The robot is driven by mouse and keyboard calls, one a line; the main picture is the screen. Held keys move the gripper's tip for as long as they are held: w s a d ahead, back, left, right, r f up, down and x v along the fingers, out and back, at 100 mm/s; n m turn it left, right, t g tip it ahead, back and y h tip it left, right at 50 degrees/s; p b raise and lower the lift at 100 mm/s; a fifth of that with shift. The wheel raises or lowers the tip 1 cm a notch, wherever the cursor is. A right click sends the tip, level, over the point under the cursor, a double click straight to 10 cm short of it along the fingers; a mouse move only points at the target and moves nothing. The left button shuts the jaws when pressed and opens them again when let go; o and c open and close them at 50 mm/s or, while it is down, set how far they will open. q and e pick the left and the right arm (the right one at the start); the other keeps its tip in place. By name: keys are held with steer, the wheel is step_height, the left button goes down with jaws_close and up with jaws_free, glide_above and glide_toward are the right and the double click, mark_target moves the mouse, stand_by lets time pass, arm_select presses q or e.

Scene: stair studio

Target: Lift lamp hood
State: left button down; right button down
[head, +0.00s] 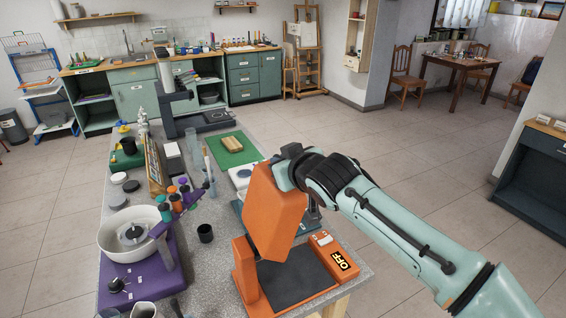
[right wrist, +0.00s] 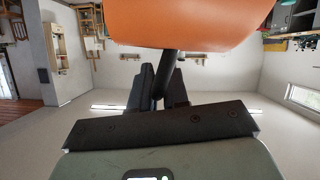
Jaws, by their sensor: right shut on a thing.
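The orange lamp (head: 243,277) stands at the near right of the grey worktop. Its hood (head: 275,212) is an orange block, tilted and raised clear of the dark base plate (head: 298,280). An "OFF" label (head: 342,260) shows on the base. My right gripper reaches the hood's upper end from the right; its fingers are hidden in the head view. In the right wrist view, the gripper (right wrist: 162,90) is shut on a dark bar (right wrist: 167,66) that joins the orange hood (right wrist: 185,22). My left gripper is not in view.
A purple stand (head: 135,262) with a white bowl (head: 112,238) is at the left. A black cup (head: 205,233) stands left of the lamp. A green mat (head: 232,151) with a wooden block lies behind. Open tiled floor is right of the worktop.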

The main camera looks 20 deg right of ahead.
steer(key=shift+f, duration=0.1)
steer(key=c, duration=1.5)
jaws_free()
steer(key=b+v, duration=0.1)
steer(key=v, duration=1.2)
steer(key=shift+s, duration=0.15)
